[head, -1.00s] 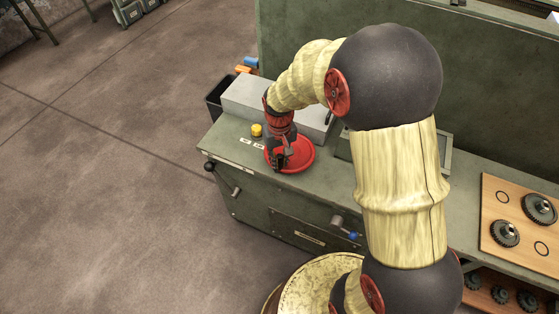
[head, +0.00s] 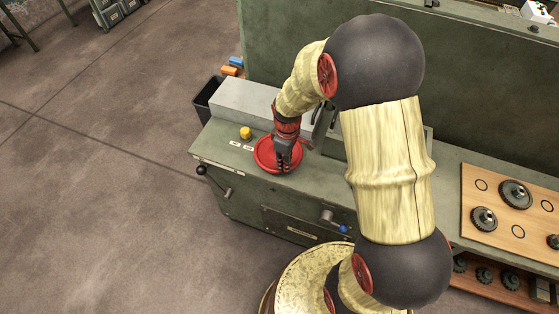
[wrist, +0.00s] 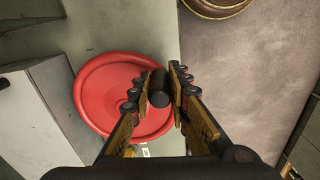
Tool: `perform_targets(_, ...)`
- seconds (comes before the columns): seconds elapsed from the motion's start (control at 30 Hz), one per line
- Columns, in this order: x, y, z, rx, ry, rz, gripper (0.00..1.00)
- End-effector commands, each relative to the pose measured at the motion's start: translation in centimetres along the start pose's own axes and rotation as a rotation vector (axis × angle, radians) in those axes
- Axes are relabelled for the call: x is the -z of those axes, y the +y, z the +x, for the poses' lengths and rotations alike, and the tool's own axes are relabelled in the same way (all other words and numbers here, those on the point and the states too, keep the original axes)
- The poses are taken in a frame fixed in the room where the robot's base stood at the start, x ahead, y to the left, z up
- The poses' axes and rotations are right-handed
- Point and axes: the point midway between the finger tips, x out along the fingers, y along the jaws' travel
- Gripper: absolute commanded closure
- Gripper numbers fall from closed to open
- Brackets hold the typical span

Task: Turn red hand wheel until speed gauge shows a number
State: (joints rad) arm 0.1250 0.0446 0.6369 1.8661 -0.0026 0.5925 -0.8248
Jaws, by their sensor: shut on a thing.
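The red hand wheel (head: 262,155) lies flat on top of the green machine at its left end. In the wrist view the wheel (wrist: 100,85) shows as a red disc with a raised rim. Its black handle knob (wrist: 160,95) stands near the rim, between my two fingers. My gripper (head: 283,160) is shut on this knob, over the right part of the wheel in the head view; its fingertips (wrist: 162,85) also show in the wrist view. I cannot make out a speed gauge or a number; my arm hides part of the machine top.
A yellow knob (head: 245,133) and small white labels sit left of the wheel. A grey box (head: 240,103) lies behind it. A wooden board (head: 480,190) with gears is at the right. Levers (head: 335,220) stick out from the machine front. The floor at left is clear.

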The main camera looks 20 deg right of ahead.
Motion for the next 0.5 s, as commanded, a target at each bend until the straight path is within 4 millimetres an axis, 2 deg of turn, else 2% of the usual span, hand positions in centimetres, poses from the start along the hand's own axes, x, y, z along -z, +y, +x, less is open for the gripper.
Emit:
perform_targets(0.3,-1.2,1.5,-0.1,0.001,0.0,-0.222,1.0)
perform_targets(0.5,-1.5,2.1,-0.1,0.0,0.0,-0.215,1.0)
